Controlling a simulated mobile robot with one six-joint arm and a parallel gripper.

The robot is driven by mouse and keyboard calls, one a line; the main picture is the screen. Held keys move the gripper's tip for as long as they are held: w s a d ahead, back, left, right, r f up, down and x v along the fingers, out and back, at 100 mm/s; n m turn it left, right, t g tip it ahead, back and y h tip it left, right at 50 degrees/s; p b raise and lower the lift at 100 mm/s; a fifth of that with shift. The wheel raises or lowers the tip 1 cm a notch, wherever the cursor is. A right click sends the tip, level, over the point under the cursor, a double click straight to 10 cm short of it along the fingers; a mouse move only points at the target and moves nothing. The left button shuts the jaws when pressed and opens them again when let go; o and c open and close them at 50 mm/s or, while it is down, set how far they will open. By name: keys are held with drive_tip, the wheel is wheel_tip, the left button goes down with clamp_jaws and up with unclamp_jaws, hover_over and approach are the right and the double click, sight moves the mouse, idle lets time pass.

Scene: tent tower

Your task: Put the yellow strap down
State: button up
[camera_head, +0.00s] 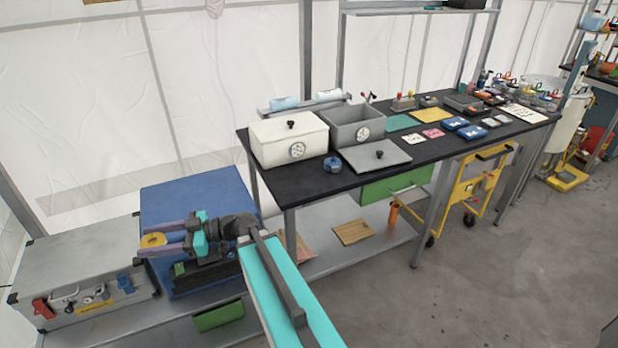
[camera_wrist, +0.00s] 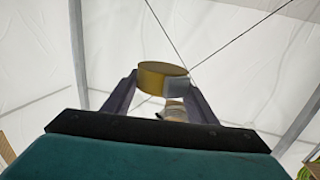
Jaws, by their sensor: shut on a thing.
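The yellow strap (camera_head: 153,240) is a small rolled band between the fingertips of my gripper (camera_head: 162,241), at the left in the head view. In the wrist view the strap (camera_wrist: 160,75) shows as a yellow roll with a grey patch at its right side. My gripper (camera_wrist: 160,88) is shut on it there, one purple finger on each side. The gripper is held out level near a blue box (camera_head: 190,197) and a grey case (camera_head: 75,262). I cannot tell how high the strap is above them.
A black-topped workbench (camera_head: 290,190) stands to the right with a white box (camera_head: 289,140), a grey open box (camera_head: 357,128) and a flat grey lid (camera_head: 376,156). A yellow trolley (camera_head: 468,196) stands under it. Grey floor (camera_head: 480,290) is clear at the lower right.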

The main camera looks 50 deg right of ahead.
drive_tip(key=shift+d, duration=0.15)
drive_tip(key=s+d+m+t+h+b, duration=0.2)
drive_tip(key=d+h, duration=0.1)
drive_tip(key=d, duration=1.1)
drive_tip(key=s+d+f+m+t+h+b, duration=0.1)
drive_tip(key=s+d+m+t+h+b, duration=0.1)
drive_tip(key=d, duration=1.2)
drive_tip(key=s+d+m+t+h+b, duration=0.2)
drive_tip(key=s+d+m+h+b, duration=0.1)
drive_tip(key=d, duration=1.1)
drive_tip(key=shift+d+f+t+h, duration=0.15)
drive_tip(key=shift+d+t+h, duration=0.15)
drive_tip(key=s+d+m+h+b, duration=0.2)
drive_tip(key=s+d+h, duration=0.1)
drive_tip(key=s+d, duration=0.7)
drive_tip(key=d, duration=0.3)
drive_tip(key=shift+d+m+t+h, duration=0.35)
drive_tip(key=shift+m+t+h, duration=0.05)
drive_tip(key=shift+w, duration=0.1)
drive_tip(key=w, duration=0.4)
drive_tip(key=w+d+p, duration=0.1)
drive_tip(key=w, duration=0.4)
drive_tip(key=w+d+f, duration=0.1)
drive_tip(key=w, duration=0.4)
drive_tip(key=shift+w+f, duration=0.1)
drive_tip(key=shift+w, duration=0.15)
drive_tip(key=shift+w, duration=0.1)
